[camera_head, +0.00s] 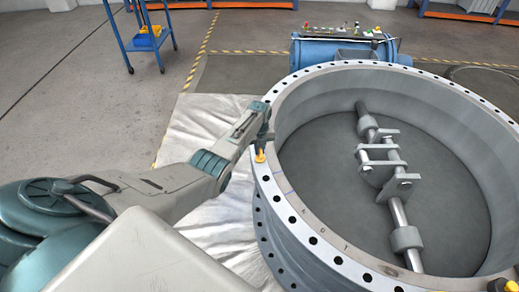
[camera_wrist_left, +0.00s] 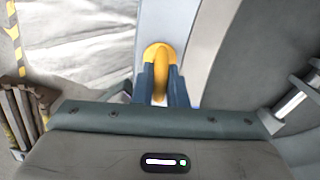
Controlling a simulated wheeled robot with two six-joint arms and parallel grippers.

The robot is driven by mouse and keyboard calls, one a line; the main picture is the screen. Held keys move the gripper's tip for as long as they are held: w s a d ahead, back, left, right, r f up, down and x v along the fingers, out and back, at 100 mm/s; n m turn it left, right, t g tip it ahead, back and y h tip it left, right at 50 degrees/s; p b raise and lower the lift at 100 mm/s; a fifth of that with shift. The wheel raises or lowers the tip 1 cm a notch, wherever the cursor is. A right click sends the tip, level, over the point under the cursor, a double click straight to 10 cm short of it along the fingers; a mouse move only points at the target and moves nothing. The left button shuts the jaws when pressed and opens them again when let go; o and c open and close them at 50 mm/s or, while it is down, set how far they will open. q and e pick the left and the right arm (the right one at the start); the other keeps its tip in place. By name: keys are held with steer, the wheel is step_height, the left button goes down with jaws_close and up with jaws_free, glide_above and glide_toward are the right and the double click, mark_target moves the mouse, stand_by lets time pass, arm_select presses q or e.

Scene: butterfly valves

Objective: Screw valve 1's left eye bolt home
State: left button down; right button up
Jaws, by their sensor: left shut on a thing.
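Valve 1 (camera_head: 290,190) is a large grey ring with a flange full of bolt holes, lying flat. Its yellow left eye bolt (camera_head: 260,155) stands at the left of the flange. The eye bolt also shows in the left wrist view (camera_wrist_left: 158,54), with its ring between my fingers. My left gripper (camera_head: 263,138) reaches over the flange from the left and is shut on the eye bolt. Its two dark fingers also show in the left wrist view (camera_wrist_left: 160,80). The bolt's shank and its seat are hidden. My right gripper is not in view.
A shaft with brackets (camera_head: 380,165) crosses the inside of the valve. A second yellow piece (camera_head: 511,286) shows at the lower right edge. A blue cylinder (camera_head: 345,48) lies behind the valve. A blue trolley (camera_head: 146,38) stands far left. A pale sheet (camera_head: 205,130) covers the floor beside the valve.

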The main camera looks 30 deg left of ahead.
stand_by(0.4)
arm_select(q)
steer(key=c, duration=1.5)
jaws_free()
steer(key=shift+o, duration=0.2)
steer(key=shift+r, duration=0.1)
step_height(320, 180, up, 11)
steer(key=shift+f+b, duration=0.2)
steer(key=shift+b, duration=0.15)
